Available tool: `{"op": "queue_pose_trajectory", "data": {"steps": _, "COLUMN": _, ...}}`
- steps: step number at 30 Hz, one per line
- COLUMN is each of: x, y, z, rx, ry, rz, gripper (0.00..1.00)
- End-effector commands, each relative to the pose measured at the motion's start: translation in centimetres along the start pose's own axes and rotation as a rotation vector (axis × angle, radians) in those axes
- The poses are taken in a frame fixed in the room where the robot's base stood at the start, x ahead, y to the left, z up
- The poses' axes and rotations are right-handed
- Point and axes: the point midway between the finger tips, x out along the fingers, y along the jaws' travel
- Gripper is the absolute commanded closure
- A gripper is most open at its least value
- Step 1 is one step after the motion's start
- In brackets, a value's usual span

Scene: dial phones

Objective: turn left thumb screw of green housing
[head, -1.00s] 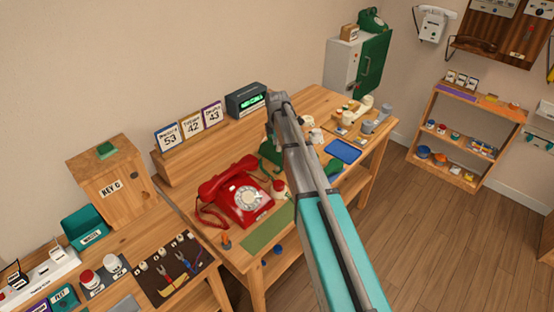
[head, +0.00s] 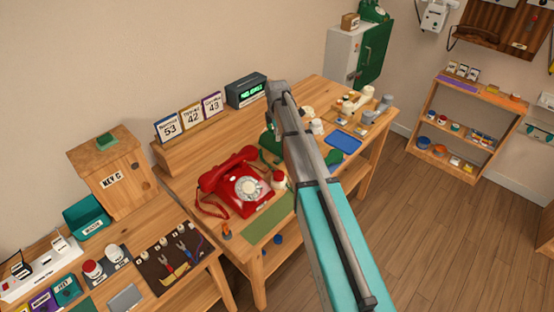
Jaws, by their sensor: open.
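A green housing (head: 267,143), seemingly of a dial phone, stands on the wooden bench behind my arm in the head view. My arm covers most of it, and only green parts show on its left and right sides. Its left thumb screw cannot be made out. My arm reaches up across the middle of the picture and bends away near the clock. My gripper is not visible, so I cannot tell where it is relative to the housing.
A red dial phone (head: 241,184) stands left of my arm, with a green mat (head: 268,224) in front. A blue tray (head: 343,142) and several small parts lie to the right. A digital clock (head: 245,91) stands behind. Open floor (head: 430,230) is at right.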

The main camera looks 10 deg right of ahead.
Motion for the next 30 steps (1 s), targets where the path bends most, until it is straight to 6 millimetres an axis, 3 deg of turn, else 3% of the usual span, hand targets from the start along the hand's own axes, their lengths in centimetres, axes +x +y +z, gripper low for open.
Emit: {"op": "queue_pose_trajectory", "data": {"steps": 30, "x": 8.1, "y": 0.0, "z": 0.0, "rx": 0.0, "ry": 0.0, "rz": 0.0, "gripper": 0.55}}
